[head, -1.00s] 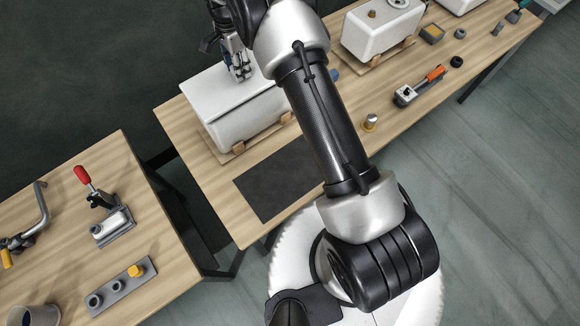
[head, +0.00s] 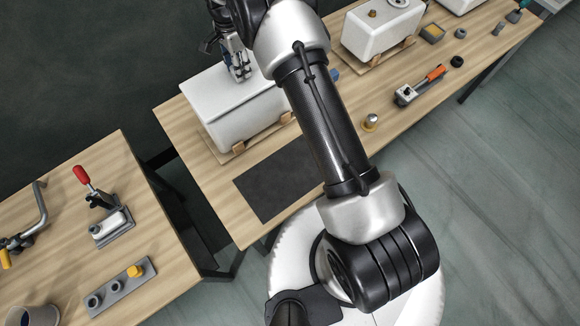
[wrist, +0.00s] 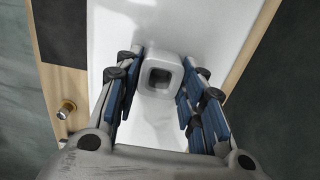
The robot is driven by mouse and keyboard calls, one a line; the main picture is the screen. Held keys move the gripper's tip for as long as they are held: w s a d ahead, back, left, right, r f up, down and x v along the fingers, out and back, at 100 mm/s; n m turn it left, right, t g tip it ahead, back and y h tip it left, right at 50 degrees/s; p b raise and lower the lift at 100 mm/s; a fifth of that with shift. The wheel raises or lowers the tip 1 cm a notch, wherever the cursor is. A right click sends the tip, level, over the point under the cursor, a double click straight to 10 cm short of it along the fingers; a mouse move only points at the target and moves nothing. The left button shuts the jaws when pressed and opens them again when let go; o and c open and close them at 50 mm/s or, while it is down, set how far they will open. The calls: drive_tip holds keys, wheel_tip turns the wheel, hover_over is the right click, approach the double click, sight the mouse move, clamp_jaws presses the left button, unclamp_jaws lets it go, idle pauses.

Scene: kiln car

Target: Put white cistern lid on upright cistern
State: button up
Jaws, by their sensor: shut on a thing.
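The white cistern lid (head: 215,98) lies level over the top of the upright white cistern (head: 245,132) at the near end of the long bench in the head view. No clear gap shows between them, but I cannot tell whether the lid is fully seated. My gripper (head: 239,74) is above the lid, partly behind my arm. In the wrist view my gripper (wrist: 160,82) has its blue-padded fingers on both sides of a square, hollow white knob (wrist: 160,75) on the lid (wrist: 195,25). My arm hides the cistern's right end.
The cistern rests on wooden battens (head: 240,148) beside a dark mat (head: 280,182). A brass knob (head: 370,122) stands nearby. Another white cistern (head: 382,28) and an orange-handled tool (head: 422,86) are farther along. A red-handled clamp (head: 108,215) stands on the separate left bench.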

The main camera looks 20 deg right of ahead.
drive_tip(key=shift+f+b, duration=0.4)
drive_tip(key=shift+f, duration=0.1)
idle(0.4)
drive_tip(key=o, duration=1)
drive_tip(key=shift+c, duration=0.2)
drive_tip(key=o, duration=0.4)
drive_tip(key=shift+f, duration=0.1)
drive_tip(key=shift+o, duration=0.2)
drive_tip(key=shift+s+f, duration=0.1)
drive_tip(key=shift+r, duration=0.2)
wheel_tip(320, 180, up, 8)
drive_tip(key=p, duration=0.4)
